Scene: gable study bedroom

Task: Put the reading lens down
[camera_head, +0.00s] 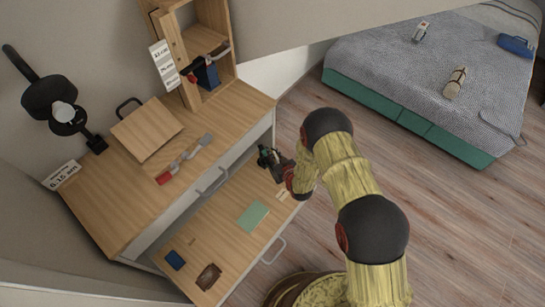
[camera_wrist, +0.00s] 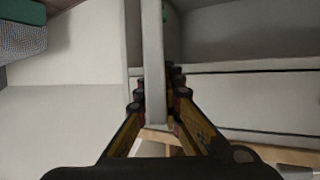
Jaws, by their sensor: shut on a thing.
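My gripper (camera_head: 270,160) is at the upper right end of the open drawer (camera_head: 222,232), by the drawer unit's side. In the wrist view its fingers (camera_wrist: 158,95) are closed in, with a pale upright strip between them. I take the held thing to be the reading lens, but its shape is mostly hidden. A small dark green part shows at the fingers in the head view. I cannot tell whether it touches the drawer.
The drawer holds a green booklet (camera_head: 252,216), a dark blue item (camera_head: 175,260) and a brown item (camera_head: 208,277). A red-handled tool (camera_head: 184,160) and a wooden board (camera_head: 147,130) lie on the desktop. A bed (camera_head: 400,60) stands beyond open floor.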

